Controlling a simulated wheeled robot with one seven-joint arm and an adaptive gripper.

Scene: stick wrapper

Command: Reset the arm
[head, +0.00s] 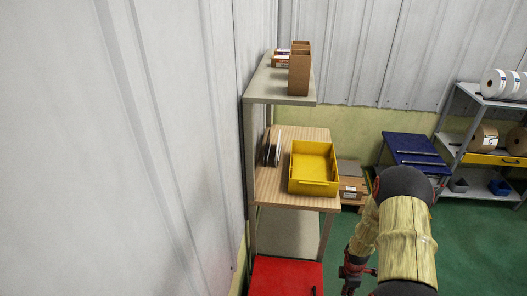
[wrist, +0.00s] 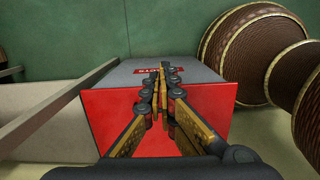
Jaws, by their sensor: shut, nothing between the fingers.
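My arm reaches in at the lower right of the head view, wearing a tan ribbed sleeve. My gripper shows in the wrist view (wrist: 163,80) with its fingertips together and nothing between them. In the head view only part of the wrist end shows low beside the sleeve, and the fingertips cannot be made out there. In the wrist view a red box with a grey top (wrist: 105,122) lies beyond the fingers. I cannot tell whether the fingers touch it.
A wooden shelf (head: 265,190) left of my arm holds a yellow tray (head: 313,165) and thin dark items. A higher grey shelf (head: 280,98) holds cardboard boxes. A red surface (head: 285,275) is below. A rack (head: 490,100) stands right. Green floor (head: 475,240) is open behind my arm.

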